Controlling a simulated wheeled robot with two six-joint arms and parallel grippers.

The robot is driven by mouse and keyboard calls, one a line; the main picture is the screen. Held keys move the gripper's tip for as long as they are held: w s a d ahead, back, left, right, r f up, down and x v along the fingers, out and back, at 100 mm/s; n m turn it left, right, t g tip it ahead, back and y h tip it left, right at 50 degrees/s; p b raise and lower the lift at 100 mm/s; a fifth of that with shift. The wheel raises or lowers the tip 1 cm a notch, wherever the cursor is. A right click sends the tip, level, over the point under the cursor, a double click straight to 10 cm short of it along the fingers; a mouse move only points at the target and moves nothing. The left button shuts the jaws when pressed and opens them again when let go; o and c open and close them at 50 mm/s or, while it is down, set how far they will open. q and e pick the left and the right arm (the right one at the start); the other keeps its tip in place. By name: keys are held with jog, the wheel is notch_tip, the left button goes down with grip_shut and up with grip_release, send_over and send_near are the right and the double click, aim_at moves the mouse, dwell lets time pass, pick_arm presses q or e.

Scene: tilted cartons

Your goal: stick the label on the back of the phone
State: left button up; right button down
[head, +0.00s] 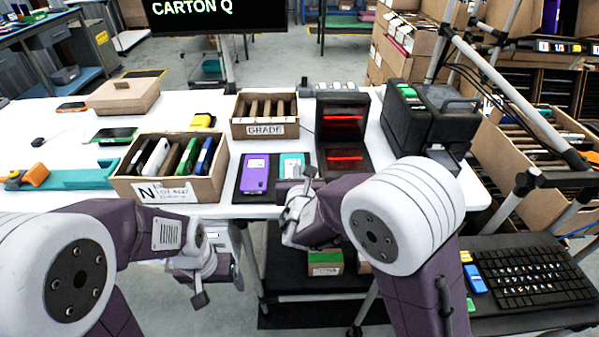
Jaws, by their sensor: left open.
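A purple phone (255,172) lies on a dark pad near the front edge of the white table, with a small pale patch on its lower part. A teal item (291,165), perhaps another phone, lies just right of it and is partly hidden by my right gripper. My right gripper (306,188) is over the table's front edge, in front of the teal item; its fingertips are too small and overlapped to tell whether it holds anything. My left gripper (197,262) is open, in front of and below the table edge, apart from the phones. I cannot make out a loose label.
A carton marked N (167,192) holds several upright phones. A carton marked GRADE (264,130) stands behind the purple phone. A black device with red light lines (343,118) and a black machine (428,115) stand right.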

jog(key=shift+f, duration=0.1)
jog(key=c, duration=1.6)
grip_release()
jog(key=v, duration=0.9)
jog(key=shift+p, duration=0.4)
notch_tip(320, 180, up, 6)
jog(key=p, duration=0.5)
